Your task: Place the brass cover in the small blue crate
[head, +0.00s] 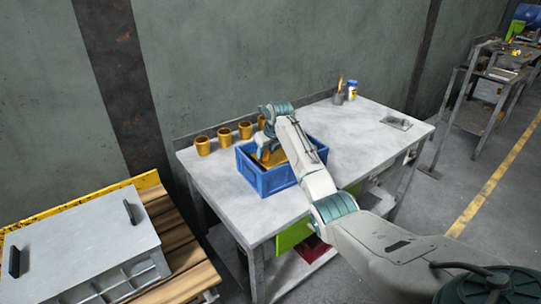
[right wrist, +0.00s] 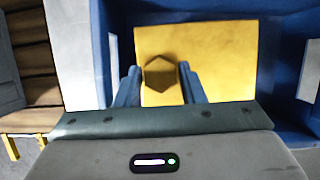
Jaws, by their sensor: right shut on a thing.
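The small blue crate (head: 268,183) stands on the grey workbench. The brass cover (head: 280,157), a flat yellow piece, shows inside the crate's opening, partly hidden by my right arm. My right gripper (head: 266,150) reaches down over the crate and is shut on the cover. In the right wrist view, the brass cover (right wrist: 212,52) has a darker hexagonal shape at its middle, between the two blue fingers (right wrist: 160,85). The blue crate walls (right wrist: 285,65) surround the cover there. Whether the cover touches the crate floor cannot be told. My left gripper is not in view.
Several brass cups (head: 224,135) stand in a row along the workbench's (head: 225,185) back edge, beside the crate. A small bottle (head: 352,90) and a holder stand at the back right. A grey lidded box (head: 80,245) sits on a pallet at left. The bench's right part is mostly clear.

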